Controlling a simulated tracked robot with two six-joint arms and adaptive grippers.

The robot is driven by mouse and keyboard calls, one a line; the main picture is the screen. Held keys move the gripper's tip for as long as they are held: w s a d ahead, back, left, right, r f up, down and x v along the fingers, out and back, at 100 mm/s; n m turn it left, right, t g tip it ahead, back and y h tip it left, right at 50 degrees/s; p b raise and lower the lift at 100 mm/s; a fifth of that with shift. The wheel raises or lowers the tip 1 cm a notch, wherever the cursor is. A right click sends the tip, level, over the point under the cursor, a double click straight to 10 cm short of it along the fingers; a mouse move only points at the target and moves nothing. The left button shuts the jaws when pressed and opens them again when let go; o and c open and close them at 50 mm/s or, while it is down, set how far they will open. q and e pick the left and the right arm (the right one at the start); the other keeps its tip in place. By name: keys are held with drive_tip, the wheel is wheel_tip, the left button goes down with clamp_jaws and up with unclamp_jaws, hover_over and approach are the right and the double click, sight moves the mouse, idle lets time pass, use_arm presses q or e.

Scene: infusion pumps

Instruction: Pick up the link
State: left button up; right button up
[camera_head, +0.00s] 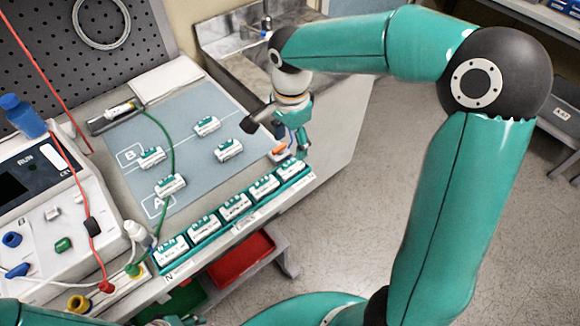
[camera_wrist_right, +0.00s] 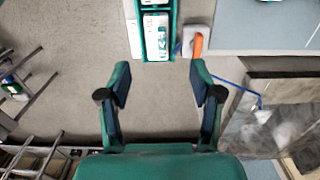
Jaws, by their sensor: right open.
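Several small white-and-green link blocks stand in a row in a green rack (camera_head: 236,226) along the table's front edge. The link (camera_head: 293,169) at the rack's right end lies just below my right gripper (camera_head: 290,138). More such blocks lie on the grey-blue mat (camera_head: 190,115), one of them (camera_head: 229,150) left of the gripper. In the right wrist view my right gripper (camera_wrist_right: 162,88) is open and empty over the floor. The end link (camera_wrist_right: 156,38) sits in its rack slot beyond the fingertips, apart from them. My left gripper is not seen.
An orange item on a pale base (camera_wrist_right: 198,43) is beside the rack's end. A pump (camera_head: 40,195) with cables stands at left, and a green cable (camera_head: 172,140) crosses the mat. A sink (camera_head: 240,40) is behind. A red bin (camera_head: 240,258) is below the table edge.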

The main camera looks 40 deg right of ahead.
sight(291, 167)
drive_tip(key=shift+s+a+f+p, duration=0.1)
drive_tip(key=shift+f+p, duration=0.25)
drive_tip(key=shift+f, duration=1.6)
drive_tip(key=shift+s+f+p, duration=0.1)
drive_tip(key=shift+f+p, duration=0.2)
drive_tip(key=shift+f, duration=1.6)
clamp_jaws()
drive_tip(key=shift+r, duration=0.15)
